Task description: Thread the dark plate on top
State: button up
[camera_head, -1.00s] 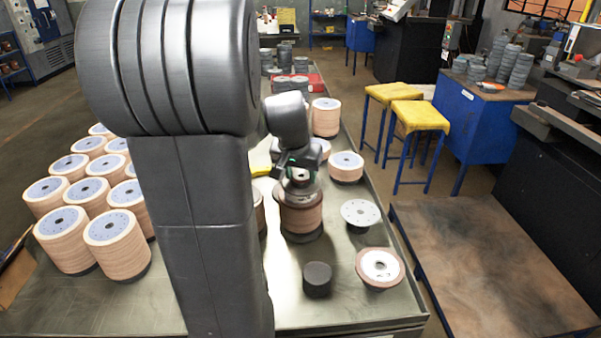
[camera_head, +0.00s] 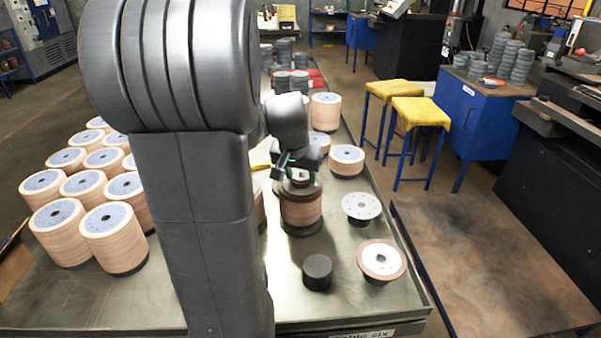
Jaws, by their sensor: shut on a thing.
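My gripper (camera_head: 297,172) is over a stack of tan flap discs (camera_head: 301,209) on the metal table. It is shut on the hub of the dark plate (camera_head: 301,187), which looks level at the top of the stack. The fingers hide part of the hub. I cannot tell whether the plate rests on the discs or is just above them. The stack stands upright on a dark base.
A short dark cylinder (camera_head: 317,271), a white perforated plate (camera_head: 361,207) and a brown-rimmed disc (camera_head: 381,259) stand at the right front of the table (camera_head: 300,312). Several disc stacks (camera_head: 113,238) fill the left. My arm hides the middle.

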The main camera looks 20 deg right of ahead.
jog(key=o, duration=1.4)
jog(key=shift+c, duration=0.2)
jog(key=v, duration=1.4)
jog(key=shift+f, duration=0.1)
